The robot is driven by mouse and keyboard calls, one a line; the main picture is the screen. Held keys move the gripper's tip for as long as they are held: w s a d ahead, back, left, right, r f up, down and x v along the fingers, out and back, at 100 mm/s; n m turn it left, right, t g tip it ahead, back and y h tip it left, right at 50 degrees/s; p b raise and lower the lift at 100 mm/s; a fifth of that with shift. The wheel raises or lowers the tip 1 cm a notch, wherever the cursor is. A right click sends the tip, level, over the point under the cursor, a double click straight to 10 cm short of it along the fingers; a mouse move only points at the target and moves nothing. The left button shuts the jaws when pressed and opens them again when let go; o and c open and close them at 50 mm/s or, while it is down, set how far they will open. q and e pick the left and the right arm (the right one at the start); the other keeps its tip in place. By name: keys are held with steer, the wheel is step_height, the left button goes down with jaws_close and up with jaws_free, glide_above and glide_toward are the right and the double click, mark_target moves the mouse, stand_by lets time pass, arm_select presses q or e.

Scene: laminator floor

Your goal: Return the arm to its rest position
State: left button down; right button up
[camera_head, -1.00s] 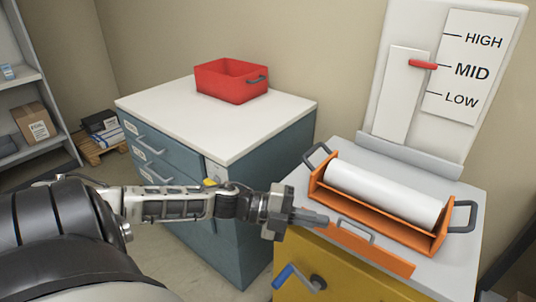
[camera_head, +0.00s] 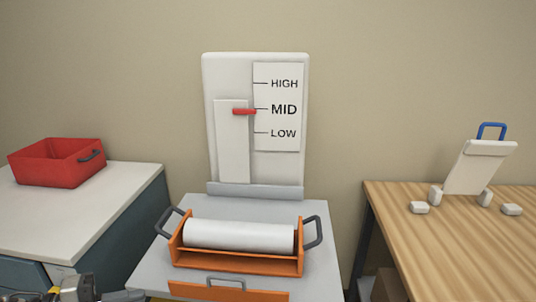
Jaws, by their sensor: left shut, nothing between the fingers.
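My left gripper (camera_head: 118,296) shows only in part at the bottom left edge of the head view, low in front of the gap between the blue cabinet and the laminator stand. It is shut and empty, and touches nothing that I can see. My right gripper is not in view. The orange tray (camera_head: 238,262) with grey side handles sits on the stand and holds a white roll (camera_head: 238,235). Behind it, the red lever (camera_head: 244,112) on the white panel (camera_head: 256,70) stands at MID.
A red bin (camera_head: 50,168) stands on the white-topped cabinet (camera_head: 95,215) at left. At right, a wooden table (camera_head: 440,232) carries a white tilted board (camera_head: 480,168) with a blue handle and small white blocks. An orange flap with a handle (camera_head: 228,290) fronts the stand.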

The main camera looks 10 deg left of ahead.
arm_select(q)
steer(key=d+f+n+t+y, duration=0.25)
steer(key=f+n+y, duration=0.55)
steer(key=n+y, duration=0.55)
steer(key=s+d+f+n+g+h, duration=0.1)
steer(key=s+d+n+g+h, duration=0.1)
steer(key=s+d+n+g, duration=0.95)
steer(key=w+d+f+m+t+h, duration=0.2)
steer(key=w+d+f+t, duration=0.2)
steer(key=f+t, duration=0.4)
steer(key=shift+w+d+f+m, duration=0.3)
steer(key=shift+w+d+f, duration=0.1)
steer(key=shift+d+f, duration=0.35)
